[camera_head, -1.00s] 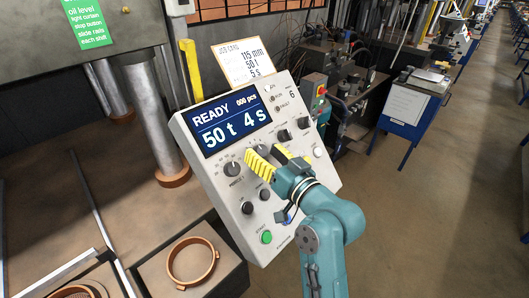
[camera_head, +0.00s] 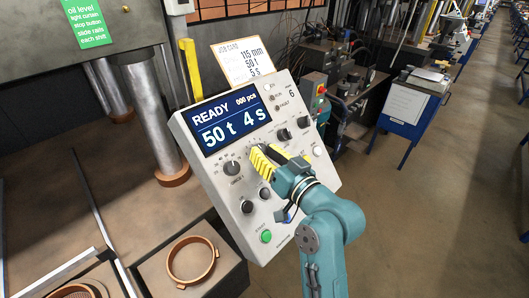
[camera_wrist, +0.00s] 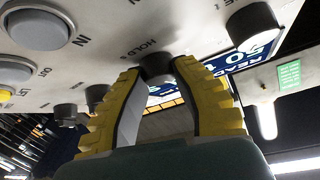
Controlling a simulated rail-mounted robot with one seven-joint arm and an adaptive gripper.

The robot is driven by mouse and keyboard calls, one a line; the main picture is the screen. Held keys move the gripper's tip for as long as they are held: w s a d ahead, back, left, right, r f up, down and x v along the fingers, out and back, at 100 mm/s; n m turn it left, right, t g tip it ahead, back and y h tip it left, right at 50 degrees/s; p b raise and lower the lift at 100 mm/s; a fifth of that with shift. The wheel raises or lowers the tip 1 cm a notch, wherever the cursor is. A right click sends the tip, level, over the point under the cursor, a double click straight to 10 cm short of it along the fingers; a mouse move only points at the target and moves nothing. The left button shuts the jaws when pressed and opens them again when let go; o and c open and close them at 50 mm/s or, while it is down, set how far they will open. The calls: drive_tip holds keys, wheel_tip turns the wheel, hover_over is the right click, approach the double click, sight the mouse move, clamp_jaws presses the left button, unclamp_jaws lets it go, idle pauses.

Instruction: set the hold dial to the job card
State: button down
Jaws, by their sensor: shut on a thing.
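The hold dial (camera_wrist: 156,66) is a dark round knob under the printed word HOLD on the pale control panel (camera_head: 222,172). My gripper (camera_head: 264,150) has its yellow ribbed fingers shut on the dial, one fingertip on each side of it in the wrist view. In the head view the fingers mostly hide the dial. The panel display (camera_head: 229,122) reads READY, 000 pcs, 50 t and 4 s. The job card (camera_head: 241,61) stands above the panel and reads 115 mm, 50 t and 5 s.
Other dark knobs sit close by, including one at the left (camera_head: 230,167) and one at the right (camera_head: 283,134). A green button (camera_head: 266,236) is at the panel's lower end. A copper-coloured ring (camera_head: 192,262) lies on a block at the lower left.

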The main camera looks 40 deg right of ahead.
drive_tip(key=shift+a+m+h+p, duration=0.1)
drive_tip(key=shift+m+h+p, duration=0.3)
drive_tip(key=shift+p, duration=0.55)
drive_tip(key=m+h+p, duration=0.1)
drive_tip(key=p, duration=0.1)
drive_tip(key=m+g+p, duration=0.1)
drive_tip(key=m+p, duration=0.1)
drive_tip(key=p, duration=0.1)
drive_tip(key=shift+w+a+r+h, duration=0.1)
drive_tip(key=shift+a+r+h, duration=0.1)
drive_tip(key=shift+h, duration=0.2)
drive_tip(key=m+g+h+p, duration=0.1)
drive_tip(key=m+p, duration=0.1)
drive_tip(key=p, duration=0.1)
drive_tip(key=shift+f, duration=0.15)
drive_tip(key=shift+f+m+g+h+p, duration=0.2)
drive_tip(key=shift+m+g+h+p, duration=0.25)
drive_tip(key=shift+m+p, duration=0.35)
drive_tip(key=shift+f, duration=0.15)
drive_tip(key=c, duration=0.7)
unclamp_jaws()
drive_tip(key=shift+d+r, duration=0.1)
drive_tip(key=shift+r, duration=0.15)
